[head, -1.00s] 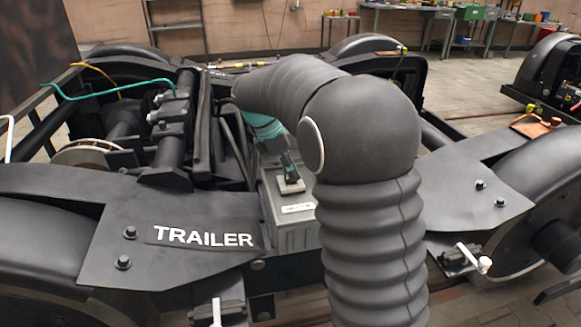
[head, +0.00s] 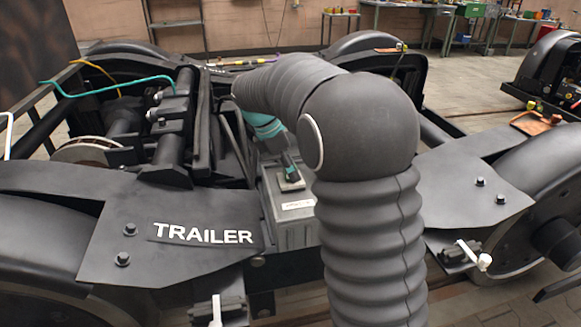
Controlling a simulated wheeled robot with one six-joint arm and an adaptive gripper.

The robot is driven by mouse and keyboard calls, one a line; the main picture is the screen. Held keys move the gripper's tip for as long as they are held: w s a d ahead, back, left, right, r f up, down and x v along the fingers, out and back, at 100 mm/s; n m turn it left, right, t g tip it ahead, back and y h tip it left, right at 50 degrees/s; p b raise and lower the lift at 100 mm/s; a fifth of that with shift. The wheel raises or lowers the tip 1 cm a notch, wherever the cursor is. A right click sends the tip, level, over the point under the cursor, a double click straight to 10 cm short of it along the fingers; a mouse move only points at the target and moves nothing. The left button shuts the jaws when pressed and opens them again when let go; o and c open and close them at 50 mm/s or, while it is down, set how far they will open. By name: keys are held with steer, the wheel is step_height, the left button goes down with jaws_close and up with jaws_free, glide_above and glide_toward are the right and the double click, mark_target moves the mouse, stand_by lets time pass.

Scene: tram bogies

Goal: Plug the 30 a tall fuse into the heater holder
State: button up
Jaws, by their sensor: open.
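A grey box (head: 292,236) with a small white label stands in the middle of the trailer bogie frame; I cannot read the label. On its top is a pale square holder (head: 292,185). A small green piece with dark parts, which looks like the fuse (head: 291,173), stands upright at this holder. How deep it sits cannot be told. My gripper (head: 288,158) is just above the green piece, below my teal wrist, and is open. It is small and partly hidden by my arm, so I cannot tell whether its fingers still touch the fuse.
The plate marked TRAILER (head: 203,234) lies left of the box. Dark bars and a cylinder (head: 174,130) rise at the left, with a teal cable (head: 108,91) over them. Another bogie (head: 553,75) stands at right. Workbenches (head: 425,8) line the back wall.

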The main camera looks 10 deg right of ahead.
steer(key=v, duration=1.1)
steer(key=shift+a+r, duration=0.15)
steer(key=shift+r, duration=0.25)
steer(key=s+d+m+t+y, duration=0.35)
steer(key=s+m, duration=0.55)
steer(key=s, duration=0.7)
steer(key=s+f+m+t, duration=0.1)
steer(key=s+f+m, duration=0.3)
steer(key=s, duration=0.3)
steer(key=s+d+f+m+t+y, duration=0.1)
steer(key=s+f+m, duration=0.3)
steer(key=s, duration=0.3)
steer(key=shift+s+f+m, duration=0.25)
steer(key=shift+m, duration=0.25)
